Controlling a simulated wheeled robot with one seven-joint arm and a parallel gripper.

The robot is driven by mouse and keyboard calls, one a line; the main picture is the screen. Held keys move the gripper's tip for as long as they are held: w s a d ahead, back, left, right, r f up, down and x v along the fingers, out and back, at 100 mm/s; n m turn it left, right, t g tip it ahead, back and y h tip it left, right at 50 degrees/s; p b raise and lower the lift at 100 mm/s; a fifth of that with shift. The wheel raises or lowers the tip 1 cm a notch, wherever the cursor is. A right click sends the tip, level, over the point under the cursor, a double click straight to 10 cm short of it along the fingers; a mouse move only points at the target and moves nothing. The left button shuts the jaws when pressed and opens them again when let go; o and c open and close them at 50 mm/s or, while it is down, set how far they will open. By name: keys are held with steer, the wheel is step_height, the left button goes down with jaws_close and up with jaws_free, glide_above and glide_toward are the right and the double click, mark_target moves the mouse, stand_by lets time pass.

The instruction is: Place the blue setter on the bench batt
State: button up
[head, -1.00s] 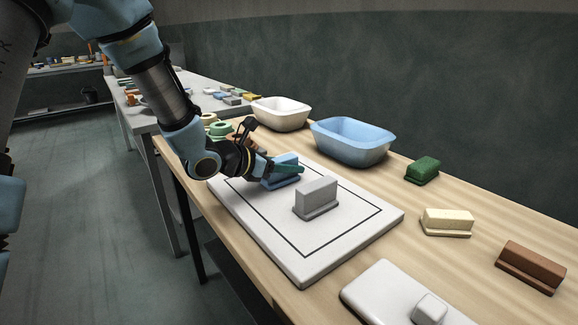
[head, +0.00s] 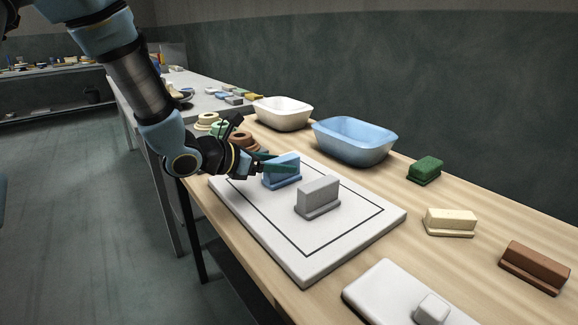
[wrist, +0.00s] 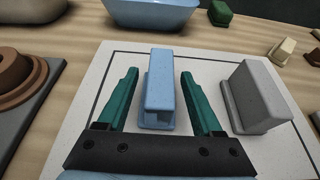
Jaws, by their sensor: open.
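The blue setter (head: 282,171) stands upright on the white bench batt (head: 310,262), inside the dark outline near its far left part. It also shows in the wrist view (wrist: 160,88), between my gripper's two green fingers. My gripper (head: 270,164) is open, with a visible gap between each finger and the setter in the wrist view. A grey setter (head: 318,196) stands on the same batt, to the right of the blue one; it also shows in the wrist view (wrist: 257,97).
A blue basin (head: 352,141) and a white basin (head: 283,113) stand behind the batt. Green (head: 425,170), cream (head: 450,222) and brown (head: 534,267) blocks sit to the right. A smaller white slab (head: 375,292) is in front. Ring-shaped pieces (head: 241,141) lie behind my gripper.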

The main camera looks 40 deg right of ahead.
steer(key=v, duration=0.8)
steer(key=a+f+m+y, duration=0.1)
steer(key=a+m, duration=0.1)
steer(key=a, duration=0.1)
steer(key=s+a+f+m+g+y, duration=0.1)
steer(key=a+m, duration=0.1)
steer(key=a, duration=0.1)
steer(key=a+f+m+y, duration=0.1)
steer(key=a, duration=0.2)
steer(key=shift+s+a+f+m+y, duration=0.25)
steer(key=shift+f+m+y, duration=0.1)
steer(key=shift+m+y, duration=0.05)
steer(key=w+a+f+m+t+y, duration=0.1)
steer(key=a+m+y, duration=0.3)
steer(key=a, duration=1)
steer(key=w+a+f+m+t+y, duration=0.1)
steer(key=w+a+m+y, duration=0.3)
steer(key=a+m, duration=0.4)
steer(key=a+t+y, duration=0.1)
steer(key=a, duration=0.5)
steer(key=shift+a+f+m, duration=0.25)
steer(key=shift+f+m, duration=0.05)
steer(key=shift+m, duration=0.1)
steer(key=shift+r, duration=0.1)
